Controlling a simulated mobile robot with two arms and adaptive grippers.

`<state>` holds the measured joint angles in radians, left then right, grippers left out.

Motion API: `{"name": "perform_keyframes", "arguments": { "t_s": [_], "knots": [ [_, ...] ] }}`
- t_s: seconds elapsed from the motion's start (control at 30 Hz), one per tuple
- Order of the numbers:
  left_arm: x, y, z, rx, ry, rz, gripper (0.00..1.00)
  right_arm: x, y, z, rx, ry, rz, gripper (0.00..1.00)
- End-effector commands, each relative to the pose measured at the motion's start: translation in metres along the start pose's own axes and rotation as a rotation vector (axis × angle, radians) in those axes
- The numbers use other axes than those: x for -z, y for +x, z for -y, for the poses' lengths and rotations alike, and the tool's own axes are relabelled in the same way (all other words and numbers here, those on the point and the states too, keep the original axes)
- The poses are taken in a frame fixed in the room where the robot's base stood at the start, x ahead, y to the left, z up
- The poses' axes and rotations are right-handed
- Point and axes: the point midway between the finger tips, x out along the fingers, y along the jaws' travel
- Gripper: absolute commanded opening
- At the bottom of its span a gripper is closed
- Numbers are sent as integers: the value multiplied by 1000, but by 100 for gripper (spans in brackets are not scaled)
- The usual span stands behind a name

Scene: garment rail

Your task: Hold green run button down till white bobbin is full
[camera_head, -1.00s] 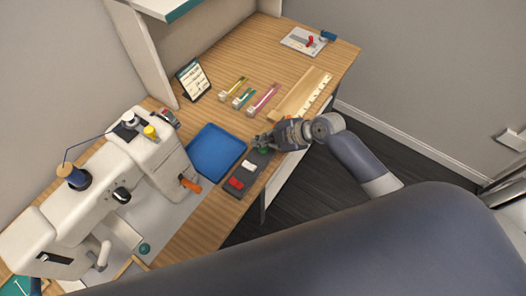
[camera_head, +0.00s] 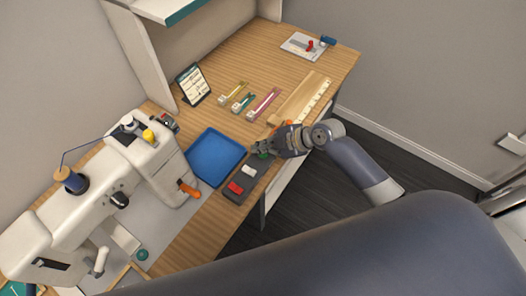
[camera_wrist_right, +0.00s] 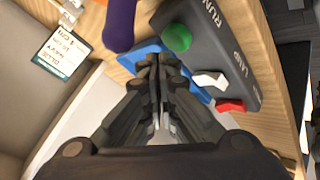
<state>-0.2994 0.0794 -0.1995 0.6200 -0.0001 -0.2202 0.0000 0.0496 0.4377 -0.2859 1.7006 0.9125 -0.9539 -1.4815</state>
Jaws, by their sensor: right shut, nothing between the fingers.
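The dark control box (camera_head: 241,180) lies near the table's front edge with a red button (camera_head: 235,187), a white button (camera_head: 249,169) and the green run button (camera_head: 263,155). My right gripper (camera_head: 258,147) is shut and empty at the green button's end, partly covering it. In the right wrist view the green button (camera_wrist_right: 177,37) shows just beside the fingertips (camera_wrist_right: 156,62); I cannot tell whether they touch. The bobbin on the winder (camera_head: 130,123) sits atop the sewing machine; its fill is too small to judge. Thread runs to it from a blue spool (camera_head: 75,183). My left gripper is not in view.
A blue tray (camera_head: 215,157) lies between the box and the sewing machine (camera_head: 150,165). The floor right of the table is clear.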

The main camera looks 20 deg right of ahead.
Motion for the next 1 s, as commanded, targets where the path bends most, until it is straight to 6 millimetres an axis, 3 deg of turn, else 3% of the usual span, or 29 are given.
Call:
{"name": "perform_keyframes", "arguments": {
  "t_s": [1.0],
  "knots": [
    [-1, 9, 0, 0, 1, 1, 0, -4, 6, 4, 0, 0, -1, 0]
  ]
}}
